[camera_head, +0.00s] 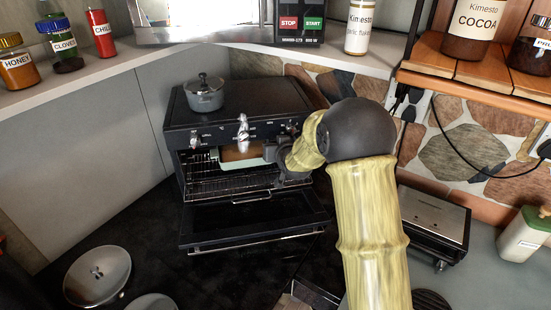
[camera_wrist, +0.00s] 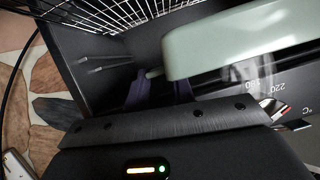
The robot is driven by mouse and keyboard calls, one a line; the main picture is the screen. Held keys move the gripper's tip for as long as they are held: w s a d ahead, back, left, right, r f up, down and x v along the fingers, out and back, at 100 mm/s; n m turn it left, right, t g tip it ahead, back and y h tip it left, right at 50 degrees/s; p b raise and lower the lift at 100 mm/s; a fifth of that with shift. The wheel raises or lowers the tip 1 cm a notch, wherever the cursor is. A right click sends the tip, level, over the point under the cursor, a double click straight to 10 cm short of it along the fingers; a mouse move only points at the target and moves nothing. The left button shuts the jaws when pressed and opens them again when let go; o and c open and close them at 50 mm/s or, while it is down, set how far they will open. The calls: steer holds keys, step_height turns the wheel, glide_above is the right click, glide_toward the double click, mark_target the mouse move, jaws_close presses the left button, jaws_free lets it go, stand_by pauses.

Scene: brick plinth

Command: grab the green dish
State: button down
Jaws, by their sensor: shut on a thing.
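The pale green dish (camera_head: 247,162), with something brown in it, is inside the small black oven (camera_head: 250,108), above the wire rack. In the wrist view the dish (camera_wrist: 240,42) looms large at the upper right, and its near edge meets my fingers. My gripper (camera_head: 272,152) reaches in at the right side of the oven opening. In the wrist view my gripper (camera_wrist: 160,88) is shut on the edge of the dish. The exact contact is partly hidden in shadow.
The oven door (camera_head: 255,220) is folded down in front. A grey lidded pot (camera_head: 204,95) stands on top of the oven. A black-and-steel appliance (camera_head: 433,220) stands to the right. Metal lids (camera_head: 97,276) lie at the lower left. The dark counter between is mostly clear.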

steer(key=s+d+b, duration=0.2)
steer(key=s+b, duration=0.1)
steer(key=s, duration=0.6)
steer(key=s+d+b, duration=0.1)
steer(key=s+b, duration=0.2)
steer(key=s, duration=0.6)
steer(key=shift+s+d, duration=0.2)
steer(key=shift+d, duration=0.15)
steer(key=shift+f, duration=0.15)
